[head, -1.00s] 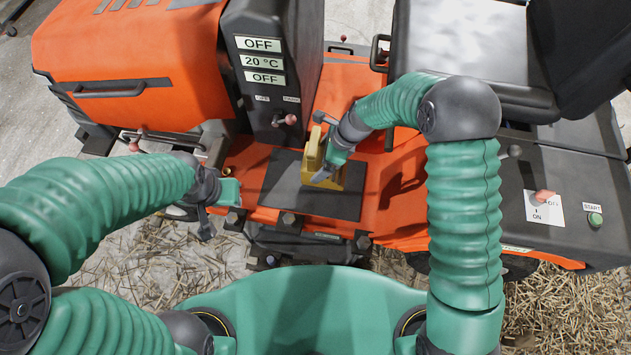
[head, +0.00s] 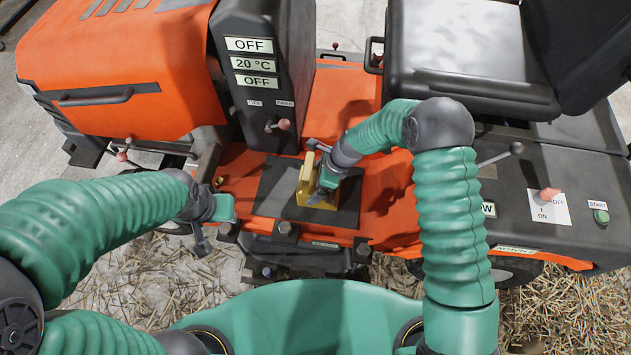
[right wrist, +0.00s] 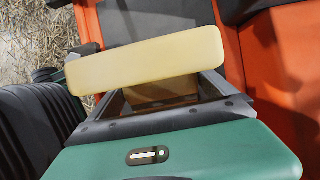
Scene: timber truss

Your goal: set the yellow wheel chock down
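The yellow wheel chock (head: 305,186) stands upright on the black mat (head: 270,192) on the orange machine's deck, its base appearing to rest on the mat. My right gripper (head: 322,175) is at the chock from the right, with its dark fingers spread apart, one toward the back and one toward the front. In the right wrist view the chock's pale yellow bar (right wrist: 150,58) lies across the finger ends, and more yellow shows between the fingers. Finger contact is hidden. My left gripper (head: 203,228) hangs at the deck's left front edge, apart from the chock; its finger opening is unclear.
A dark control column (head: 265,75) with displays stands behind the mat. An orange hood (head: 120,80) is at left, a black seat (head: 465,60) at back right. Levers (head: 500,155) and a green START button (head: 601,216) are at right. Straw covers the floor.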

